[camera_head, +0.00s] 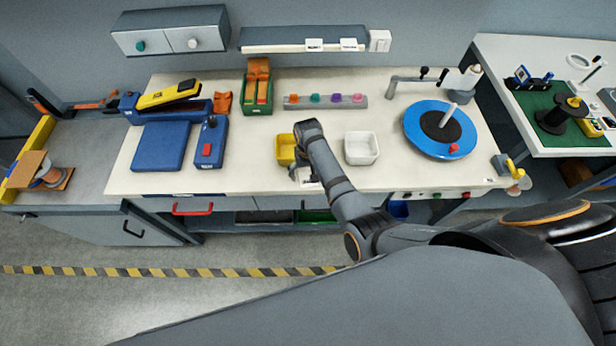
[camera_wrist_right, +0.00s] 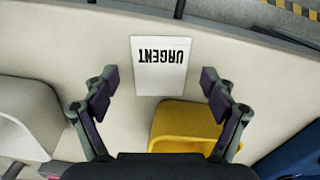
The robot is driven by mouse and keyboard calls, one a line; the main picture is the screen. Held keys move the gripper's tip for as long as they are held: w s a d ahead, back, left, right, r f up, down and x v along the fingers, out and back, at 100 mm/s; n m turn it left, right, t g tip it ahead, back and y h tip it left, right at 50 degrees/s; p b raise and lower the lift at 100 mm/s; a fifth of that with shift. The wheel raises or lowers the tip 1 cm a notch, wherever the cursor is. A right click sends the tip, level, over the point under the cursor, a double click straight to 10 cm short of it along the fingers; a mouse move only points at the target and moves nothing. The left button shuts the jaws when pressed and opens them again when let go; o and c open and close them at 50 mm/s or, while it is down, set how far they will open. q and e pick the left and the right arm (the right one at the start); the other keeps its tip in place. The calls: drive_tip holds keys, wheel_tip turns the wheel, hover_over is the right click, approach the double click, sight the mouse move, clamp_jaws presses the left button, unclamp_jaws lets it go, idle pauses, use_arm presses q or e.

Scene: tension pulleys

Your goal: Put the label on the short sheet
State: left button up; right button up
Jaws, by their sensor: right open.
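A white label (camera_wrist_right: 160,66) printed "URGENT" lies flat on the pale worktop near its front edge. It reads upside down in the right wrist view. My right gripper (camera_wrist_right: 160,88) is open above it, with one finger on each side of the label and gaps to both; I cannot tell the exact height. In the head view my right gripper (camera_head: 305,176) hangs over the bench front, and my wrist hides most of the label. I cannot pick out the short sheet in either view. My left gripper is not in view.
A yellow bin (camera_wrist_right: 185,116) is close beside the right finger in the wrist view. A white bin (camera_head: 362,148) stands to the right in the head view. The blue turntable (camera_head: 412,127), blue devices and a rack of coloured pieces (camera_head: 325,102) occupy the bench.

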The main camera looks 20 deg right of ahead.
drive_tip(key=shift+w+f, duration=0.1)
drive_tip(key=shift+f, duration=0.1)
drive_tip(key=shift+c, duration=0.4)
drive_tip(key=c, duration=0.8)
drive_tip(key=shift+r, duration=0.1)
